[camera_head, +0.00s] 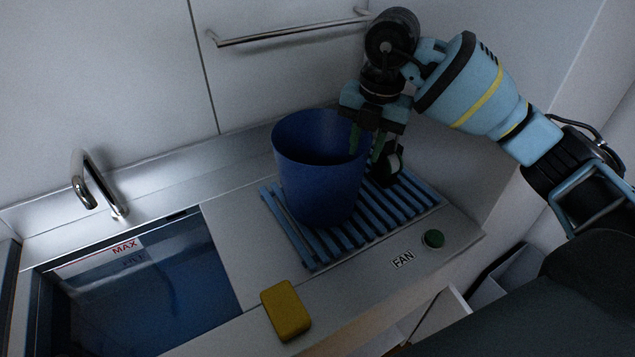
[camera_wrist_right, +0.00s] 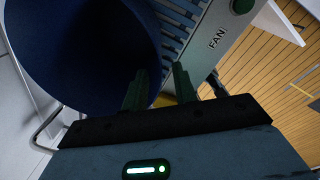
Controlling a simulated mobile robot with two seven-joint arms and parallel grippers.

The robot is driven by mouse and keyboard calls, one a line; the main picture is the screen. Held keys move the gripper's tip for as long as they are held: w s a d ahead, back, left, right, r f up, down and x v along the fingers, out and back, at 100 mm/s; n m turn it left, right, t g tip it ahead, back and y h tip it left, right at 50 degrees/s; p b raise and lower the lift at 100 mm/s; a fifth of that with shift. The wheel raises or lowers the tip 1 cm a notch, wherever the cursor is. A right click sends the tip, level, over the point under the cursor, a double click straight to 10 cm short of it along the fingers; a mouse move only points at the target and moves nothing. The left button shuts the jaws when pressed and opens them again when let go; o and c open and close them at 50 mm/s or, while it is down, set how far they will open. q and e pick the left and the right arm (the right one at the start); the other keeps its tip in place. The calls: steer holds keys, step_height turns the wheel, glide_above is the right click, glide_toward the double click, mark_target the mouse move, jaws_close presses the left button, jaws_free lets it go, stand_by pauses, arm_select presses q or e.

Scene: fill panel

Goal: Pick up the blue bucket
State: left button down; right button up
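The blue bucket (camera_head: 318,180) stands upright on a blue slatted rack (camera_head: 300,243) on the counter. Its open mouth faces up and it looks empty. My right gripper (camera_head: 367,148) is at the bucket's right rim, pointing down. One finger is over the mouth side and the other is outside the wall. In the right wrist view the two fingers (camera_wrist_right: 160,72) are apart, with the bucket's edge (camera_wrist_right: 85,50) between them; I cannot tell whether either touches it. My left gripper is in neither view.
A sink basin (camera_head: 150,290) with a metal tap (camera_head: 95,185) is on the left. A yellow sponge (camera_head: 286,311) lies on the counter's front. A green button (camera_head: 433,239) sits beside the FAN label (camera_head: 403,260). A metal rail (camera_head: 290,32) is on the back wall.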

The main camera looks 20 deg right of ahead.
mark_target(360, 167)
steer(key=shift+w+f, duration=0.15)
steer(key=shift+f, duration=0.9)
steer(key=shift+w+f, duration=0.2)
steer(key=shift+f, duration=0.8)
steer(key=shift+w+f, duration=0.15)
steer(key=shift+f, duration=0.9)
jaws_close()
